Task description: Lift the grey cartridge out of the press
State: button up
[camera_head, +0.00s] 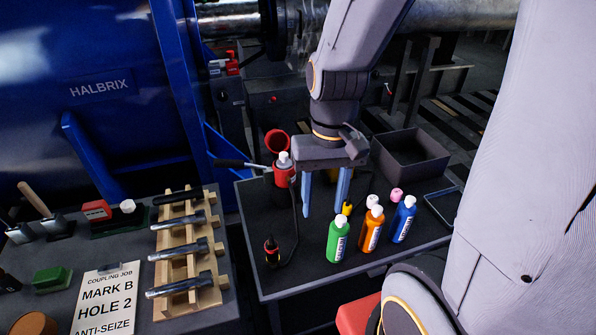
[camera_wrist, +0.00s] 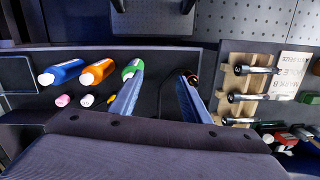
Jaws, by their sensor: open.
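My gripper (camera_head: 322,212) hangs pointing down over the dark bench (camera_head: 300,278), its two blue fingers apart with nothing between them. It also shows open in the wrist view (camera_wrist: 160,80). A red device with a white top (camera_head: 283,170) and a dark lever stands just left of the fingers in the head view, apart from them; it may be the press, but I cannot tell. I cannot make out a grey cartridge in either view.
Green (camera_head: 338,242), orange (camera_head: 372,230) and blue (camera_head: 404,220) bottles stand right of the fingers. A dark open bin (camera_head: 410,142) is behind them. A black tool with a cable (camera_head: 271,252) is in front. A wooden rack (camera_head: 185,262) holds several metal tools at left.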

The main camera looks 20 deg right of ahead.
jog(key=w+a+f+m+g+y+b, duration=0.1)
jog(key=w+a+f+m+g+y, duration=0.15)
jog(key=w+f+m+y, duration=0.35)
jog(key=m+t+y+b, duration=0.3)
jog(key=m+t+y, duration=0.75)
jog(key=m, duration=0.45)
send_near(286, 159)
jog(key=shift+h, duration=0.35)
jog(key=x, duration=0.4)
jog(key=p+x, duration=0.1)
jog(key=x, duration=0.3)
jog(key=shift+w+d+f, duration=0.15)
jog(key=shift+w+f, duration=0.05)
jog(key=shift+w, duration=0.2)
jog(key=c, duration=1)
